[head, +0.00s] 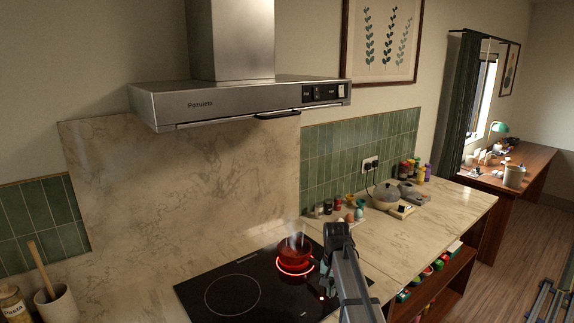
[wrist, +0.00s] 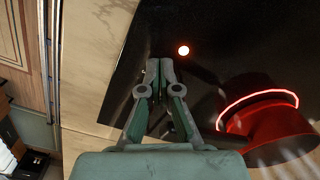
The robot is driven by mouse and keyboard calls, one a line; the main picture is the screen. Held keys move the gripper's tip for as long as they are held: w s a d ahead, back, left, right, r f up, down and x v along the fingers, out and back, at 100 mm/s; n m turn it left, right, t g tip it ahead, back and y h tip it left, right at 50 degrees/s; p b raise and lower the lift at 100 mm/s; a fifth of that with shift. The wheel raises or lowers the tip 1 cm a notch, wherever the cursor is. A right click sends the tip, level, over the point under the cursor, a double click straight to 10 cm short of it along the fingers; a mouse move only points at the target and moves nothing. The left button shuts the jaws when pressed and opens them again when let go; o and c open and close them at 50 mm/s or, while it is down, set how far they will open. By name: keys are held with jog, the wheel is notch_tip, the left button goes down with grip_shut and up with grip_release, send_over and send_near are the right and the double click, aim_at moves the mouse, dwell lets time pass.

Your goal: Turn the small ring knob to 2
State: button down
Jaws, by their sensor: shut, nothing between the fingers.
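The black glass hob (head: 205,288) lies on the marble counter and also fills much of the wrist view (wrist: 200,20). A small pot (head: 291,256) stands on the small ring, which glows red around its base; the pot also shows in the wrist view (wrist: 280,125).
A larger unlit ring (head: 232,295) is on the hob's left. The extractor hood (head: 240,100) hangs above. A utensil crock (head: 57,305) stands at far left.

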aim_at(330, 299)
notch_tip(330, 299, up, 6)
jog(key=p, duration=0.3)
jog(key=shift+p, duration=0.35)
jog(key=shift+s, duration=0.1)
